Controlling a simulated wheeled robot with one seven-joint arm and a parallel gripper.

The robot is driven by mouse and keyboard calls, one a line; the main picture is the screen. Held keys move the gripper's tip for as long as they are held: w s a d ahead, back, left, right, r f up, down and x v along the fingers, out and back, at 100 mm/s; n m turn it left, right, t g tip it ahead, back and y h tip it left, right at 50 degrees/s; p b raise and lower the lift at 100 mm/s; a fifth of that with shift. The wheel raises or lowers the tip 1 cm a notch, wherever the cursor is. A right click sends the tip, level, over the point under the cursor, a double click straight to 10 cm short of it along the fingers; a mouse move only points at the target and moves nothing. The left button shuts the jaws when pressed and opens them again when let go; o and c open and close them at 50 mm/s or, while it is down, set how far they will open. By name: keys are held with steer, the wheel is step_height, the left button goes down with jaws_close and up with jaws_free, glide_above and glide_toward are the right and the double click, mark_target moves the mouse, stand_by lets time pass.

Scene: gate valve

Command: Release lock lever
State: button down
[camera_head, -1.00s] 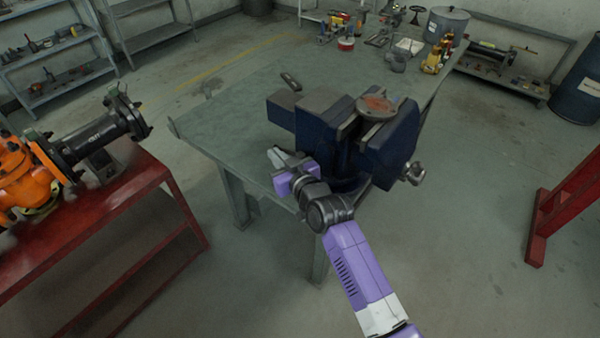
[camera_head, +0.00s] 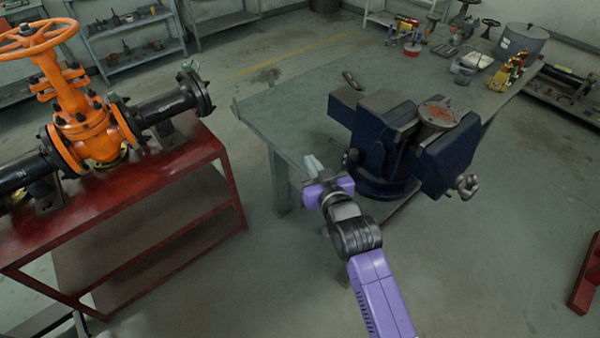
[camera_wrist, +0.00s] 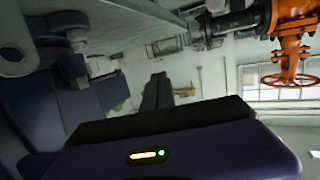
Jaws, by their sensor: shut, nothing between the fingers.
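I cannot make out for certain which part is the lock lever. The large blue vise (camera_head: 370,140) stands on the near corner of the green table, with a metal knob (camera_head: 468,187) low on its right side. My gripper (camera_head: 313,164) is shut and empty, left of the vise and apart from it, at the table's near edge. In the wrist view my gripper's dark fingers (camera_wrist: 157,92) are together, with the blue vise (camera_wrist: 75,90) close on the left. The orange gate valve (camera_head: 88,130) with its handwheel (camera_head: 40,38) stands at left; it also shows in the wrist view (camera_wrist: 290,30).
The red stand (camera_head: 140,190) bears the valve and black pipes at left. The green table (camera_head: 285,115) has a small loose handle (camera_head: 352,80) near the vise and several tools at its far end. Open floor lies between stand and table. A red frame (camera_head: 585,285) is at right.

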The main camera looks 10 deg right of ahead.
steer(key=shift+s+a+r, duration=0.25)
steer(key=shift+s+a, duration=0.6)
steer(key=shift+a, duration=0.05)
steer(key=shift+s+a+r, duration=0.25)
steer(key=shift+s+a, duration=0.55)
steer(key=shift+a, duration=0.1)
steer(key=s+r+t+y, duration=0.1)
steer(key=s+r+t, duration=0.1)
steer(key=s+r, duration=0.25)
steer(key=s+d+g+h, duration=0.1)
steer(key=s+d, duration=0.2)
steer(key=s, duration=1)
steer(key=s+d+f+g, duration=0.1)
steer(key=s+d, duration=0.2)
steer(key=s, duration=1.1)
steer(key=s+d+m+g+h, duration=0.1)
steer(key=s+d, duration=0.3)
steer(key=s, duration=0.9)
steer(key=shift+s+f+h, duration=0.25)
steer(key=shift+s+h, duration=0.05)
steer(key=shift+s, duration=0.1)
